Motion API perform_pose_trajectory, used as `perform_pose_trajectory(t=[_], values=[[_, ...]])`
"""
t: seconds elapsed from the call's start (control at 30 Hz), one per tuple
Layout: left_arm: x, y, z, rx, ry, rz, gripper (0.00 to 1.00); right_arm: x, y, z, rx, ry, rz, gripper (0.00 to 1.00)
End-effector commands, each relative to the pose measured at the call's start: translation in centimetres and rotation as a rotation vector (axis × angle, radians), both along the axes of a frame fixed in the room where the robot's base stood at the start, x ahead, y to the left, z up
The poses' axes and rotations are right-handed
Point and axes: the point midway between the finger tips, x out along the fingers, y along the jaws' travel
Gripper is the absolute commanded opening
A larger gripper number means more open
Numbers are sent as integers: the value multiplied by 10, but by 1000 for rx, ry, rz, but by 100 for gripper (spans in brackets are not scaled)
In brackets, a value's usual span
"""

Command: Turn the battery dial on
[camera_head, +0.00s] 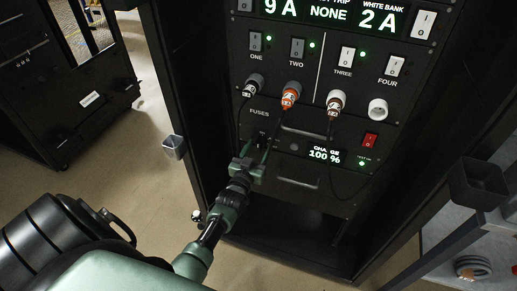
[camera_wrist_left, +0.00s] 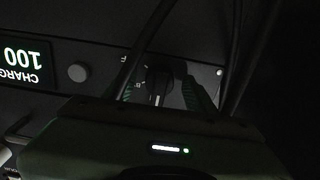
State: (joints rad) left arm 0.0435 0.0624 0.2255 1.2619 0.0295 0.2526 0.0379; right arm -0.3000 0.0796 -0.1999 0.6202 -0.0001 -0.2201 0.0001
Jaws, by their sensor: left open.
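The battery dial (camera_wrist_left: 158,80) is a round black knob with a pale pointer line on the dark battery panel, best seen in the left wrist view. My left gripper (camera_head: 259,146) reaches the lower panel of the rack in the head view. Its green fingers are open, one on each side of the dial in the left wrist view (camera_wrist_left: 160,92). I cannot tell whether they touch it. In the head view the dial is mostly hidden by the fingers. The charge display (camera_head: 325,155) reads 100 %. My right gripper is in neither view.
A round grey button (camera_wrist_left: 78,72) sits between dial and display. Cables hang past the dial from plugs, including an orange plug (camera_head: 290,95). A red switch (camera_head: 370,140) is at the right. Handles (camera_head: 297,182) protrude below. Another black rack (camera_head: 75,90) stands at the left.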

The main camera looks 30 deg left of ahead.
Motion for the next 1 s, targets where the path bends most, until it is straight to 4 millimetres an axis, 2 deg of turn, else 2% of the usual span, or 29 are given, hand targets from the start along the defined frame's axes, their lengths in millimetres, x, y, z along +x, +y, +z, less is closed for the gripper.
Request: perform_pose_trajectory(t=[0.3, 0.5, 1.0], values=[[-49, -12, -2, -1, 3, 0, 56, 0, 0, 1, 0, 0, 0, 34], [-71, -17, -2, -2, 3, 0, 56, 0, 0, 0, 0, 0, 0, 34], [-74, -18, -1, -1, 2, 0, 56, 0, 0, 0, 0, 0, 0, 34]])
